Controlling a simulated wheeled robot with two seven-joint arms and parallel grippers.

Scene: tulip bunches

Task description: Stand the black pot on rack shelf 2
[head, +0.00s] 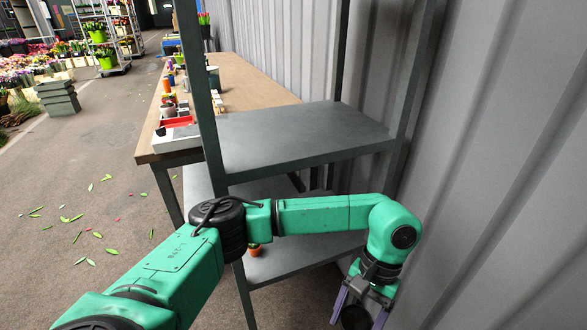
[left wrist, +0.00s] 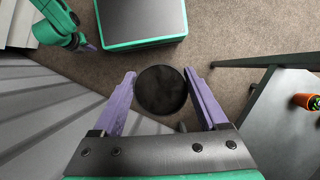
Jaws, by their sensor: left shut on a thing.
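The black pot (left wrist: 160,90) is between the purple fingers of my left gripper (left wrist: 160,98), seen end-on as a dark round shape. In the head view, the pot (head: 355,318) shows at the bottom edge, held by my left gripper (head: 360,304) and partly cut off. It is to the right of the grey metal rack (head: 300,133), in front of the wall. The rack has several shelves one above another; which is shelf 2 is not marked. My right gripper (left wrist: 88,46) shows only in part at the upper left of the left wrist view.
The upper shelf looks empty. A wooden bench (head: 245,80) with small items stands behind the rack. A corrugated wall (head: 490,150) closes the right side.

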